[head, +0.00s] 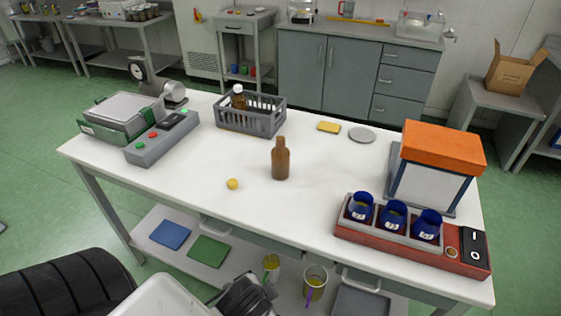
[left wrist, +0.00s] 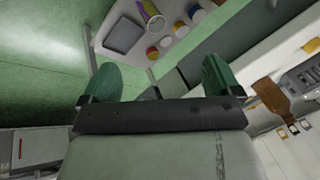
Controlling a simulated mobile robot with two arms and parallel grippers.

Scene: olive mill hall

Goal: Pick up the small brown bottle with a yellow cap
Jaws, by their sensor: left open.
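A brown bottle (head: 281,160) stands upright and uncapped in the middle of the white table. A small yellow cap (head: 233,184) lies apart on the tabletop, to the bottle's left and nearer to me. A second brown bottle (head: 239,98) with a pale cap stands in the grey crate (head: 262,124); its lower part is hidden. My left gripper (left wrist: 158,78) is open, with its two green fingers spread and nothing seen between them. A brown shape (left wrist: 269,95) at the right of the left wrist view may be a bottle; I cannot tell. My right gripper is not in view.
A green scale (head: 117,118) and a grey button box (head: 162,140) stand at the left. A red rack (head: 395,251) with blue cups and an orange-topped box (head: 443,148) fill the right. A yellow sponge (head: 329,127) and grey disc (head: 362,134) lie behind. The table's front middle is clear.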

